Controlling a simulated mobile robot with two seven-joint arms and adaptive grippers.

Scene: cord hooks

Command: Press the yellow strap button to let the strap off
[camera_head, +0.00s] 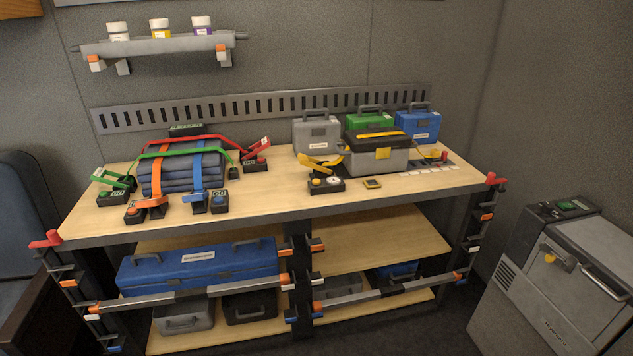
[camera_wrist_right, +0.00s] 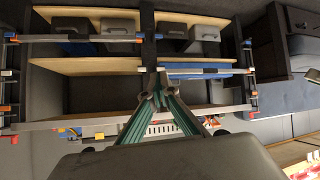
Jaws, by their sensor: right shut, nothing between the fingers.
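The yellow strap (camera_head: 382,135) lies across the lid of a grey toolbox (camera_head: 385,160) on the right half of the bench. Its black buckle unit (camera_head: 325,186) stands in front and to the left, with a raised yellow lever (camera_head: 322,163), a small orange button (camera_head: 316,182) and a white dial (camera_head: 334,181). I cannot make out a yellow button there for certain. My right gripper (camera_wrist_right: 158,88) shows only in the right wrist view, its fingers together and empty, with the shelves of the bench behind. My left gripper is in neither view.
On the bench's left, folded blue blankets (camera_head: 180,172) carry red, green, orange and blue straps. Grey, green and blue cases (camera_head: 417,125) stand behind the toolbox. A small yellow-and-black item (camera_head: 372,184) lies in front. The front bench top (camera_head: 275,200) is partly bare.

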